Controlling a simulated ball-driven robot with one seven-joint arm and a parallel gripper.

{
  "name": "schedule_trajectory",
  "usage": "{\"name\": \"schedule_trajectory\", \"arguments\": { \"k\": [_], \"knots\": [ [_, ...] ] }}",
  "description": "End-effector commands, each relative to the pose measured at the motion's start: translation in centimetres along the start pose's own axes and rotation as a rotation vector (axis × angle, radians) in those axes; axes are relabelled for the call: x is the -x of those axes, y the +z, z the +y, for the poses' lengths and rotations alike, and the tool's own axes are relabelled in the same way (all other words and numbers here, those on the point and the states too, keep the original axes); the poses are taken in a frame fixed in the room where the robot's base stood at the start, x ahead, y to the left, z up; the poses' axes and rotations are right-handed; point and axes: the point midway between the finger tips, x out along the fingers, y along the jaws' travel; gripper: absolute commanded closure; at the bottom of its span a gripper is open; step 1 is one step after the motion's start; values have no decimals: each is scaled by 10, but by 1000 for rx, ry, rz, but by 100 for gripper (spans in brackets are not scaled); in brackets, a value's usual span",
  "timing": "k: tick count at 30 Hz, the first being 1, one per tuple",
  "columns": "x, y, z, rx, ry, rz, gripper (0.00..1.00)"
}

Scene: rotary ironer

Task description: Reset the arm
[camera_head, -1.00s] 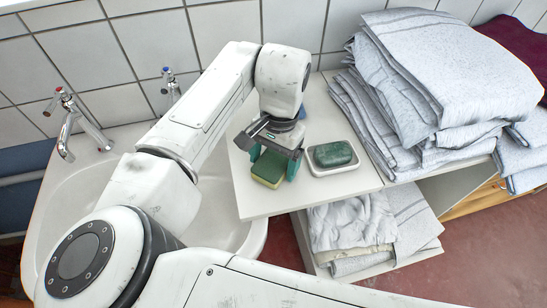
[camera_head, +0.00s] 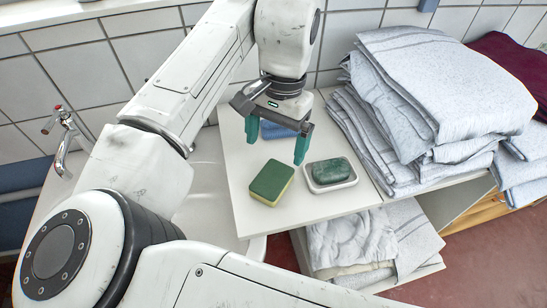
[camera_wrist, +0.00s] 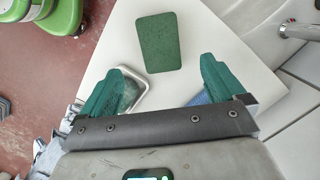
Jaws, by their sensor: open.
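My gripper (camera_head: 277,141) has two teal fingers, spread apart and empty, above the white shelf top (camera_head: 235,165). In the wrist view my gripper (camera_wrist: 163,95) shows the same wide gap between its fingers. A green and yellow sponge (camera_head: 271,182) lies on the shelf top, apart from and in front of the fingers. In the wrist view the sponge's green face (camera_wrist: 160,42) lies beyond the fingertips. A dark green soap bar (camera_head: 331,171) rests in a white dish (camera_head: 333,187) just right of my gripper. A blue item (camera_head: 277,130) is partly hidden behind the fingers.
A tall stack of folded grey-white cloths (camera_head: 430,80) stands close on the right, with a dark red cloth (camera_head: 510,60) beyond. More cloth (camera_head: 350,235) lies on a lower shelf. A sink (camera_head: 210,200) and tap (camera_head: 65,140) are at left, by the tiled wall (camera_head: 65,80).

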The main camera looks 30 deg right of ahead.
Motion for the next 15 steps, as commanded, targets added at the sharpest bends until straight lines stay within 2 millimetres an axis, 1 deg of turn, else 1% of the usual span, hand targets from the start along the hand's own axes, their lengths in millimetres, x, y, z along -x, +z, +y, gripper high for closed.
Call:
{"name": "schedule_trajectory", "arguments": {
  "k": [3,6,15],
  "knots": [
    [12,-1,0,-1,-1,1,4],
    [17,0,0,-1,0,-1,4],
    [19,0,0,0,0,-1,4]
  ]
}}
